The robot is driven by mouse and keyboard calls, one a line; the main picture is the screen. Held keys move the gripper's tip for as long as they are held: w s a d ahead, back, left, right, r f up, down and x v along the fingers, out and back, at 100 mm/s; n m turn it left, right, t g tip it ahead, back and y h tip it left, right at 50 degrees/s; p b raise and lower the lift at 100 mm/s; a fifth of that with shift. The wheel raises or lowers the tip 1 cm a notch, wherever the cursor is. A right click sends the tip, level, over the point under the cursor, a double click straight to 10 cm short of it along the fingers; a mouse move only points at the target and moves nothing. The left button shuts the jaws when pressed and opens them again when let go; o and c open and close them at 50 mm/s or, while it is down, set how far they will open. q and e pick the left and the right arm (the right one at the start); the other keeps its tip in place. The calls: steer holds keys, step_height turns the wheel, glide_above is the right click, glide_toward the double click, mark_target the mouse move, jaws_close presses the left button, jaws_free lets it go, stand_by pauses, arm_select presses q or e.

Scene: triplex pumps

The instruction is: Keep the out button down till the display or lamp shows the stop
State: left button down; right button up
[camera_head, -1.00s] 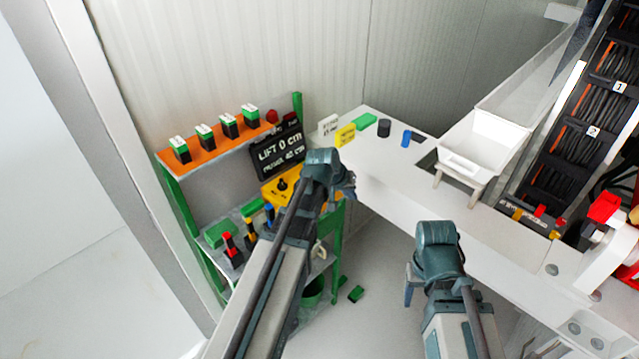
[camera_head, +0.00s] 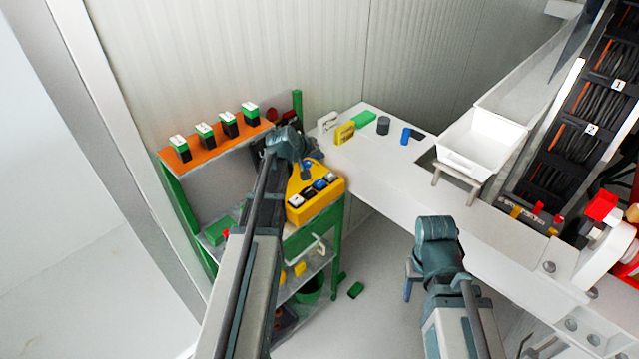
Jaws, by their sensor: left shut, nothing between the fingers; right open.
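The yellow button box (camera_head: 322,206) stands on the right end of the green-framed rack, with a dark joystick-like piece and several white, blue and black buttons on top. Which one is the out button is too small to read. My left gripper (camera_head: 305,172) is shut and empty, pointing down over the back part of the box; I cannot tell whether it touches anything. The dark display is hidden behind my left arm, so its text cannot be read. My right gripper (camera_head: 408,285) is open and empty, hanging in front of the white bench, away from the box.
Several green-and-black blocks stand on the orange shelf (camera_head: 207,147). The white bench (camera_head: 385,165) holds a yellow block (camera_head: 344,133), a dark cylinder (camera_head: 383,125) and a blue piece (camera_head: 405,137). A white tray (camera_head: 478,145) stands further right. The floor between rack and bench is mostly clear.

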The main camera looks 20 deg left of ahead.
mark_target(318, 185)
arm_select(q)
steer(key=shift+f+b, duration=4.35)
steer(key=shift+f, duration=0.05)
steer(key=shift+f, duration=0.1)
steer(key=shift+f+b, duration=0.3)
steer(key=shift+b, duration=0.1)
